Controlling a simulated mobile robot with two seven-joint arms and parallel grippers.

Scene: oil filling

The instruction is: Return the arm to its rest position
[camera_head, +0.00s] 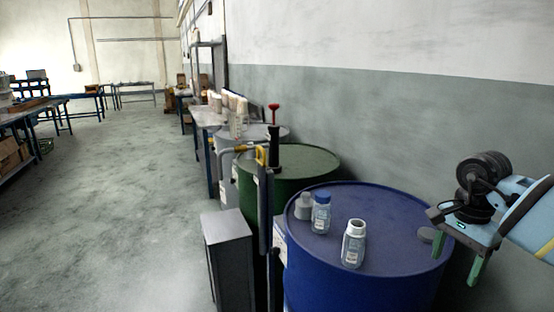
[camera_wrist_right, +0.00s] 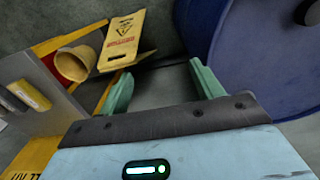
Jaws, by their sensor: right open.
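My right gripper (camera_head: 456,257) is at the right edge of the head view, beside the right rim of the blue drum (camera_head: 385,215). Its green fingers are apart and point down. In the right wrist view my right gripper (camera_wrist_right: 162,88) is open with nothing between its fingers, and the blue drum (camera_wrist_right: 270,60) is at the upper right. An uncapped clear bottle (camera_head: 353,245) stands upright on the drum lid, near the front. A blue-capped bottle (camera_head: 321,214) and a grey bottle-like item (camera_head: 304,207) stand at its left. My left gripper is not in view.
A green drum (camera_head: 310,163) with a hand pump (camera_head: 262,160) stands behind the blue one, with a grey box (camera_head: 229,255) in front. The wrist view shows a yellow warning sign (camera_wrist_right: 122,42) and a yellow bucket (camera_wrist_right: 82,60).

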